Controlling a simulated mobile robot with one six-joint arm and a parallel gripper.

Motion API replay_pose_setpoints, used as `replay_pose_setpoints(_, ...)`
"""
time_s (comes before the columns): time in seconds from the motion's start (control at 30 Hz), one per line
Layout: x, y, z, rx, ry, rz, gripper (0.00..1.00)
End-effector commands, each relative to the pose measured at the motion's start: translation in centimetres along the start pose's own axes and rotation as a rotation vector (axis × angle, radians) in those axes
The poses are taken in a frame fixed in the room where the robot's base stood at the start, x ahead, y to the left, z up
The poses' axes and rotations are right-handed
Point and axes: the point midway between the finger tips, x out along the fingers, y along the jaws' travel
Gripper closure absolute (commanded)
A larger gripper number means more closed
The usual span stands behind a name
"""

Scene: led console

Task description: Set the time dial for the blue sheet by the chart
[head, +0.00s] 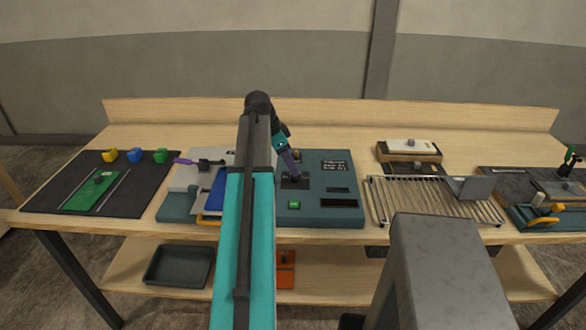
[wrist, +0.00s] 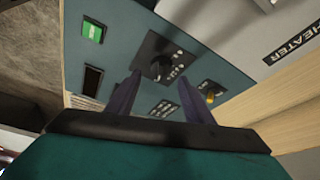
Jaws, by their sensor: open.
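The teal console (head: 317,215) stands mid-table. Its black time dial (wrist: 158,66) sits on a dark plate with white marks; in the head view my gripper partly hides it. My gripper (wrist: 159,78) is open, its two dark fingers pointing at the dial from above, one to each side in the picture. I cannot tell whether they touch it. It also shows in the head view (head: 293,174). The chart (head: 335,165) is a black panel with white writing, too small to read. The blue sheet (head: 216,192) lies on the grey unit left of the console, partly behind my arm.
The console also bears a green button (head: 294,205), a yellow knob (wrist: 210,97) and a dark slot (head: 339,203). A wire rack (head: 430,200) stands to the right. A dark mat (head: 50,192) with coloured blocks lies to the left. A heater label (wrist: 295,42) shows in the wrist view.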

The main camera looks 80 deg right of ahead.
Motion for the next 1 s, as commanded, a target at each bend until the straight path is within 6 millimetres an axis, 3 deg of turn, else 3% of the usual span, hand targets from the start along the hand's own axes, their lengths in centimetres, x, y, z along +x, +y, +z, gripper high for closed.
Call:
replay_pose_setpoints(0.3,2.9,0.1,0.0,0.000,-0.001,0.002,0.53)
replay_pose_setpoints(0.77,3.7,0.0,0.1,-0.001,-0.001,0.000,0.53)
replay_pose_setpoints(0.8,3.7,0.0,0.1,-0.001,-0.001,0.000,0.54)
replay_pose_setpoints(1.0,3.7,0.0,0.1,-0.001,-0.001,0.000,0.88)
